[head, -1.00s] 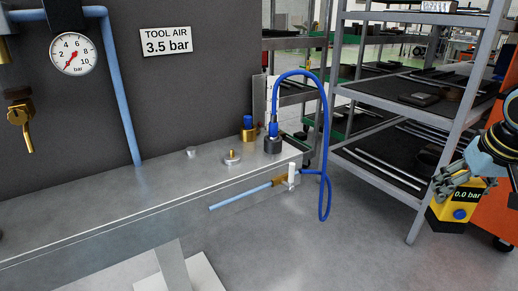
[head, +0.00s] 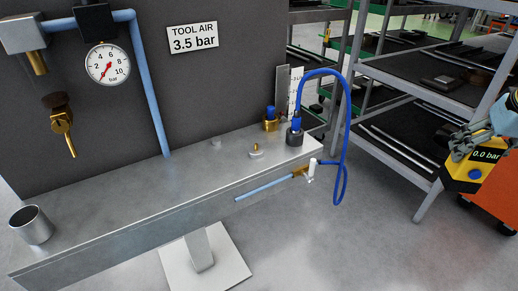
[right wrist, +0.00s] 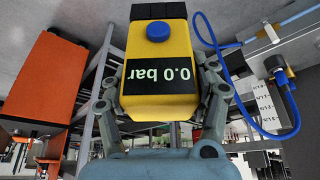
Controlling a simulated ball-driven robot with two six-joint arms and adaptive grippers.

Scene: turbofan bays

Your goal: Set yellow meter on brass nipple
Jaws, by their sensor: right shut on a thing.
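The yellow meter (head: 468,174) shows at the right edge of the head view. It has a dark display reading 0.0 bar and a blue button. My right gripper (head: 482,138) is shut on it, well to the right of the bench and clear of it. In the right wrist view the meter (right wrist: 157,88) fills the middle, between the two fingers. A small brass nipple (head: 255,148) stands upright on a round silver base on the bench top, with nothing on it. My left gripper is not in view.
The metal bench (head: 150,196) carries a blue-capped brass fitting (head: 270,122), a dark fitting with a looping blue hose (head: 347,110), and an open metal cup (head: 33,228). A white-handled valve (head: 311,171) juts from its front. A shelf rack (head: 400,120) stands behind right.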

